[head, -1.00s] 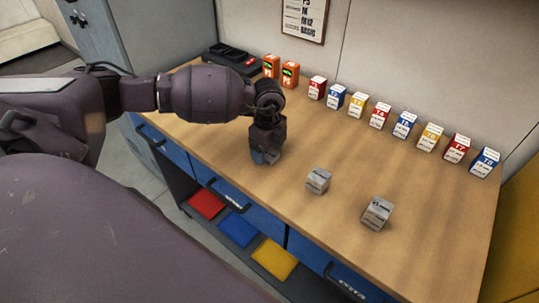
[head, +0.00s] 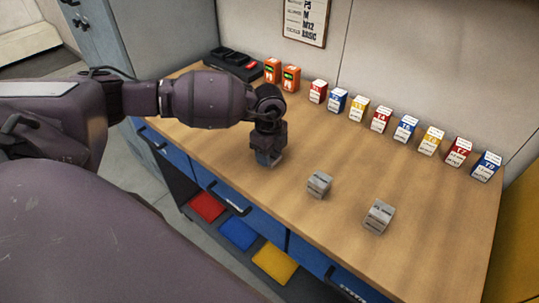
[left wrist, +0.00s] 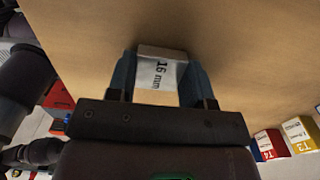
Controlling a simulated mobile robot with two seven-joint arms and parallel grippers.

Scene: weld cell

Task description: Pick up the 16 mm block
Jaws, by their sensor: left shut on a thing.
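My left gripper (head: 266,160) is over the left part of the workbench top, fingers pointing down. In the left wrist view its two fingers (left wrist: 160,80) are shut on the 16 mm block (left wrist: 160,72), a grey metal block with "16 mm" printed on its face. In the head view the block (head: 272,161) is mostly hidden behind the fingers. I cannot tell whether it touches the bench. My right gripper is not in view.
Two other grey blocks stand on the workbench (head: 340,160) to the right, a smaller one (head: 319,184) and a larger one (head: 379,216). Several coloured boxes (head: 381,119) line the wall. Two orange devices (head: 290,78) and a black charger (head: 232,63) stand at the back.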

